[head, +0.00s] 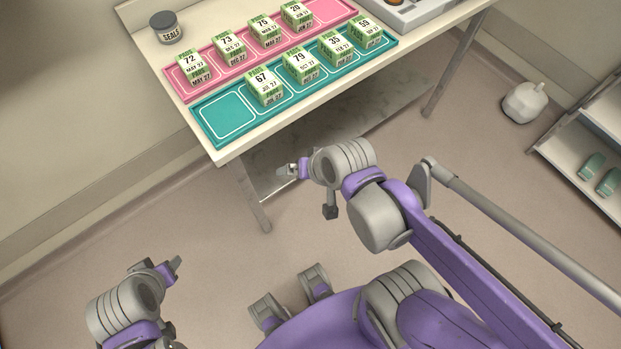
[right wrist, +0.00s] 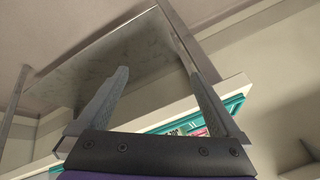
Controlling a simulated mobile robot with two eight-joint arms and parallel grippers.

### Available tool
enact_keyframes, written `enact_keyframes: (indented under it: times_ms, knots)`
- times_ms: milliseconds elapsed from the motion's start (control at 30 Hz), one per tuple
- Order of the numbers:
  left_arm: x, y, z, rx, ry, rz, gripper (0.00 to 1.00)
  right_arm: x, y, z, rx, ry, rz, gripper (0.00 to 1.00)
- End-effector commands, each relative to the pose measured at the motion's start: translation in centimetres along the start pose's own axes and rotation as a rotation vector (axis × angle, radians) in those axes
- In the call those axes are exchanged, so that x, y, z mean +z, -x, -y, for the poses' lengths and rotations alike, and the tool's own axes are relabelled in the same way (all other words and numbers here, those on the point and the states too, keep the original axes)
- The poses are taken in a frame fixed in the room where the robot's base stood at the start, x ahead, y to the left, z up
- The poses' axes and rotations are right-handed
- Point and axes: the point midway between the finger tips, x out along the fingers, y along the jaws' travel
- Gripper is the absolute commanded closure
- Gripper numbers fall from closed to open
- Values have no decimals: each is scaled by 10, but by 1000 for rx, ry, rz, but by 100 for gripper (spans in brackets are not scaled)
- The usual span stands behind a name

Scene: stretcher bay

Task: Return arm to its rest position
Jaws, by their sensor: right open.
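My right gripper (head: 287,170) is in front of the table's near edge and below its top, with nothing in it. In the right wrist view its two fingers (right wrist: 158,95) stand apart and empty, with the underside of the table beyond them. My left gripper (head: 172,268) is low at the lower left of the head view, over the floor. Its fingers are small and seen edge-on, so I cannot tell if they are apart. I see no object at it.
The table (head: 228,152) bears a pink tray (head: 330,10) and a teal tray (head: 222,113) with several green-and-white PADS boxes. A SEALS jar (head: 166,28) stands at the back left. A white container (head: 524,102) is on the floor near a shelf (head: 565,145). Floor before the table is clear.

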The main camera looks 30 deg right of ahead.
Motion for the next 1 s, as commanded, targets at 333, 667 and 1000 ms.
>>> enact_keyframes:
  times_ms: [333,667,1000]
  knots:
    - [0,0,0,0,0,0,50,26,8,-17,112,504,35,0]
    - [-12,15,0,0,0,-9,50,15,22,-9,109,498,25,0]
    - [-15,18,0,0,0,-11,50,12,25,-8,108,498,23,0]
